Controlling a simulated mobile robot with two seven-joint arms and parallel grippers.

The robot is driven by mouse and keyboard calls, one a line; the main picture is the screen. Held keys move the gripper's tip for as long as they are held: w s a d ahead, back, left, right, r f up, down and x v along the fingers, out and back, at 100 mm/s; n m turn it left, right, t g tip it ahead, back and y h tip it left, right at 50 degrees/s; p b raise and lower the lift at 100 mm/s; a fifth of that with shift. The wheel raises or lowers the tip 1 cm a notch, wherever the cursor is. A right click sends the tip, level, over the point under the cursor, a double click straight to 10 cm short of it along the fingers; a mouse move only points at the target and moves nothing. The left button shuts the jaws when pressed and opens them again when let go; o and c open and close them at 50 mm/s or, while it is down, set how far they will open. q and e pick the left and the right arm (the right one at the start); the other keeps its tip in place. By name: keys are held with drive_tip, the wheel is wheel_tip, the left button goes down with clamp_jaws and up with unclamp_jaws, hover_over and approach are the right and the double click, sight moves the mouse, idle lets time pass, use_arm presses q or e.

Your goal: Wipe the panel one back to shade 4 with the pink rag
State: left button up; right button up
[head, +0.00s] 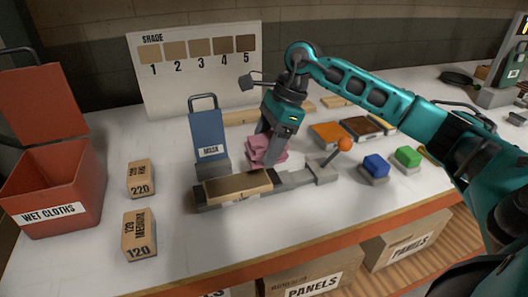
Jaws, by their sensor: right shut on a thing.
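My right gripper (268,146) is shut on the pink rag (278,156), which bunches around its fingers. The rag is just behind the right end of the panel (238,186); I cannot tell whether it touches anything beneath. The panel is brown and lies flat in a grey holder (292,178) with an orange-knobbed lever (344,145) at its right. The shade chart (196,80) stands at the back, with swatches numbered 1 to 5 darkening to the right. My left gripper is not in view.
Red wet-cloths bin (55,180) stands at left with its lid raised. Sanding blocks 220 (141,178) and 120 (139,233) lie beside it. A blue-backed stand (208,135) is behind the panel. The front table strip is clear.

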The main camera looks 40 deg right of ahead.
wheel_tip(320, 180, up, 2)
drive_tip(key=shift+r, duration=0.3)
